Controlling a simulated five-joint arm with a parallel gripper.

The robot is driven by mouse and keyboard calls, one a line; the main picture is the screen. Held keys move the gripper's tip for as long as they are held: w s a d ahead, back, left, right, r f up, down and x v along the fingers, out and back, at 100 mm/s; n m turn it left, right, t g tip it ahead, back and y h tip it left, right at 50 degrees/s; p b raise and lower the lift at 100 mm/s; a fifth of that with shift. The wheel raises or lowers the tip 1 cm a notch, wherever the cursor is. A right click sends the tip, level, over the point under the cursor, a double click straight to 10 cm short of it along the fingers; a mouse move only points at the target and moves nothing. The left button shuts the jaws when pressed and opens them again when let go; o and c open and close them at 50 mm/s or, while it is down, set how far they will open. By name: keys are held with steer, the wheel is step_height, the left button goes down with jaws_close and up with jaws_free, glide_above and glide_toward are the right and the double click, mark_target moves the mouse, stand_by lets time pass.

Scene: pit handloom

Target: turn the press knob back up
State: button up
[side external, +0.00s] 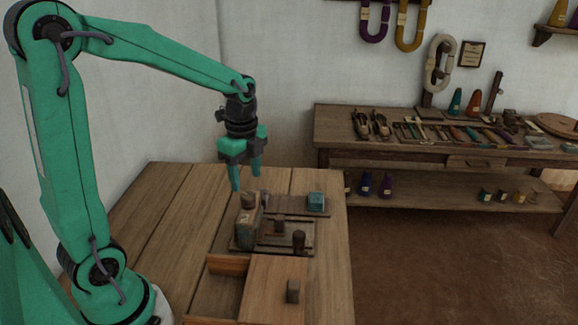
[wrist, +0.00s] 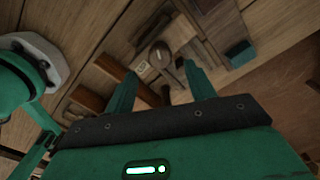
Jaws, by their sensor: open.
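A small wooden press (side external: 247,232) stands upright on a dark board on the table, with a brown knob (side external: 248,201) on its top. I take this to be the press knob; which way it is turned cannot be made out. My gripper (side external: 246,184) points down just above the knob, with its two green fingers apart and nothing between them. In the wrist view, my gripper (wrist: 160,69) is open, and a round brown knob (wrist: 160,51) shows beyond the gap between the fingertips. Whether a finger touches the knob cannot be told.
A teal block (side external: 316,202) sits behind and right of the press. A dark upright peg (side external: 299,241) stands on the board to its right. A wooden box with a half-open lid (side external: 262,285) is in front. The table's left side is clear. A tool-laden bench (side external: 335,135) stands behind.

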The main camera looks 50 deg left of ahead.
mark_target(248, 195)
steer(key=shift+f, duration=2.7)
steer(key=shift+c, duration=0.2)
steer(key=c, duration=0.9)
